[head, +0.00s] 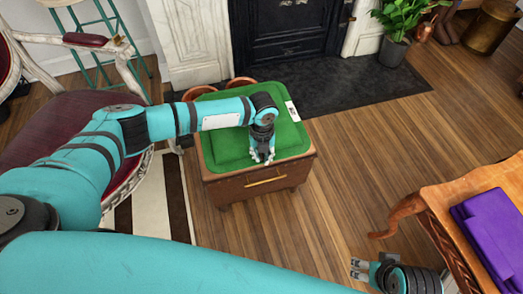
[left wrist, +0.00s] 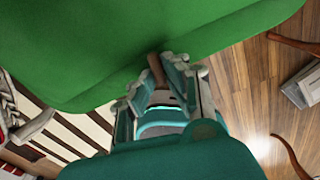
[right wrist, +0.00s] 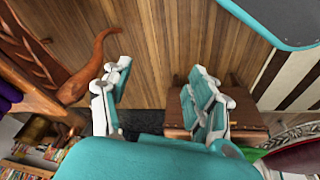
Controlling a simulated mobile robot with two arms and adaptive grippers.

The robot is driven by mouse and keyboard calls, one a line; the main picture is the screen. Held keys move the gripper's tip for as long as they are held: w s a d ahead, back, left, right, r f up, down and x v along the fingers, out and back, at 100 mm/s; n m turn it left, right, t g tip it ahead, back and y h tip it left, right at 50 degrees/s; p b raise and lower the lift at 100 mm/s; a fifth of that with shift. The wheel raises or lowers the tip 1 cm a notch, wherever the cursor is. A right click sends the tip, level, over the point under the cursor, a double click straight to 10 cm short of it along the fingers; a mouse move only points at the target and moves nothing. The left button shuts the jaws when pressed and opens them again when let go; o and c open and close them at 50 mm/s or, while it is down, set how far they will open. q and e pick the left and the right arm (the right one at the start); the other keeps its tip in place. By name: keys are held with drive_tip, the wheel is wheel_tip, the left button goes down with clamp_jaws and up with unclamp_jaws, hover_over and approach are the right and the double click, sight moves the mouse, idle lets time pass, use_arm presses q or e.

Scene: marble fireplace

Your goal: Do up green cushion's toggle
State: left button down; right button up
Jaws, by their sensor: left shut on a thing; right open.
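The green cushion (head: 225,142) lies on a small wooden cabinet (head: 250,186) in the middle of the head view. It also fills the top of the left wrist view (left wrist: 90,40). My left gripper (head: 262,157) reaches over the cushion and points down at its front part. In the left wrist view its fingers are closed on a small brown peg-like piece, seemingly the toggle (left wrist: 156,68), against the green cloth. The fingers hide much of it, and I cannot make out a loop. My right gripper (head: 357,270) is open and empty above the floor, away from the cushion.
A carved wooden table (head: 440,195) with a folded purple cloth (head: 492,225) stands at the right, near my right gripper. A dark red armchair (head: 75,115) is left of the cabinet. Two terracotta pots (head: 199,92) stand behind it. Wooden floor right of the cabinet is clear.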

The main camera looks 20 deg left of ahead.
use_arm(q)
drive_tip(key=shift+w+d+n+p, duration=0.1)
drive_tip(key=shift+n+p, duration=0.85)
drive_tip(key=shift+n, duration=0.25)
use_arm(e)
wheel_tip(320, 180, down, 9)
drive_tip(key=shift+w+r+g, duration=0.2)
drive_tip(key=shift+w+g, duration=0.1)
drive_tip(key=shift+w, duration=0.05)
drive_tip(key=shift+a, duration=0.1)
use_arm(q)
drive_tip(key=c, duration=1.4)
unclamp_jaws()
drive_tip(key=shift+o, duration=0.2)
wheel_tip(320, 180, up, 12)
